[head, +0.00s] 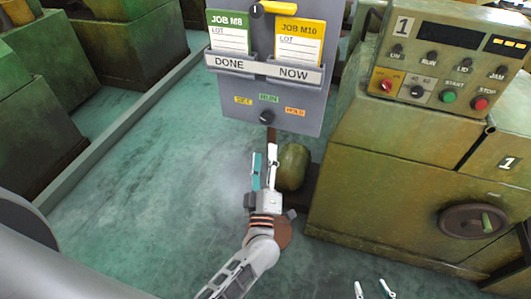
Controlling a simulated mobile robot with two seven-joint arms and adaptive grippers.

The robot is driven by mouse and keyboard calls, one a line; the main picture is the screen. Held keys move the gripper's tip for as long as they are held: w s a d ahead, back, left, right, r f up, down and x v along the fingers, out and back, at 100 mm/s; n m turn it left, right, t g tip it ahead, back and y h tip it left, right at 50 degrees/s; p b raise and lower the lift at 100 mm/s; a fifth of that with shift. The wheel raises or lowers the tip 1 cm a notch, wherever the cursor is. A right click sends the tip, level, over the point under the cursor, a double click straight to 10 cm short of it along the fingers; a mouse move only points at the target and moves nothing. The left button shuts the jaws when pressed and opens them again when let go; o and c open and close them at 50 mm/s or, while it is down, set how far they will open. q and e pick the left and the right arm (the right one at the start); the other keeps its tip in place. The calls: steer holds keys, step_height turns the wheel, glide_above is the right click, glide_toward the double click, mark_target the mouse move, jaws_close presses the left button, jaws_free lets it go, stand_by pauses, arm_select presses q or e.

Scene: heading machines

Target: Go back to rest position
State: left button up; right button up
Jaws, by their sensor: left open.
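My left gripper (265,152) is in the middle of the head view, its arm reaching up from the bottom edge. Its two fingers are apart with nothing held between them. They point up the picture towards the grey panel (226,85), below its lower edge. A rounded green object (293,166) is right beside the fingers on the right; I cannot tell whether they touch. My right gripper (373,287) shows only as two white fingertips at the bottom edge, apart and with nothing seen between them. The rest of it is out of the picture.
The panel holds a green JOB M8 card (228,32) at DONE and a yellow JOB M10 card (299,42) at NOW. A green machine (390,190) with a control box (440,75) stands to the right. Open floor (130,190) lies to the left.

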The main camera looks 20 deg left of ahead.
arm_select(q)
steer(key=s+a+f+m+g+h, duration=0.2)
steer(key=s+f+m+g+h, duration=0.2)
steer(key=s+f+m, duration=0.5)
steer(key=s+a+f+m+g+h, duration=0.2)
steer(key=s+f+m+g, duration=0.3)
steer(key=s+f+m, duration=0.4)
steer(key=s+f+h, duration=0.1)
steer(key=s, duration=0.2)
steer(key=shift+s+a+f+g+h, duration=0.3)
steer(key=shift+a+f+g+h, duration=0.05)
steer(key=shift+a+g+h, duration=0.05)
